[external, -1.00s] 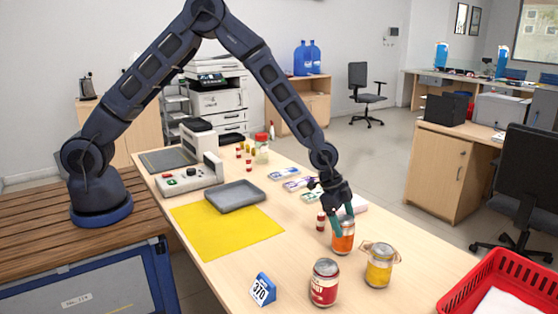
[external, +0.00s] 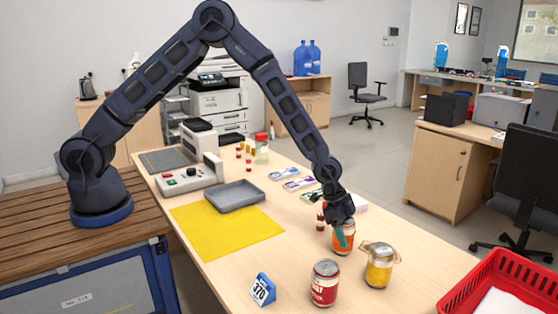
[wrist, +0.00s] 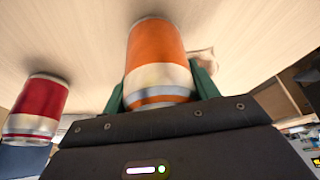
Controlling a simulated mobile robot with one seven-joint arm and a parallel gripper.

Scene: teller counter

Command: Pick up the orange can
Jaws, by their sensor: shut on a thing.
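The orange can (external: 343,247) stands on the wooden counter, with my gripper (external: 340,232) at its top from above. In the wrist view the orange can (wrist: 155,58) sits between my two green fingers, which are shut on it. Its base appears to be touching or very close to the counter; I cannot tell which. In the external view the fingers partly cover its upper side.
A red basket (external: 505,285), a blue number stand (external: 263,290), a yellow mat (external: 225,236) and a grey tray (external: 235,196) are nearby. Small red bottles (external: 320,216) stand behind the can.

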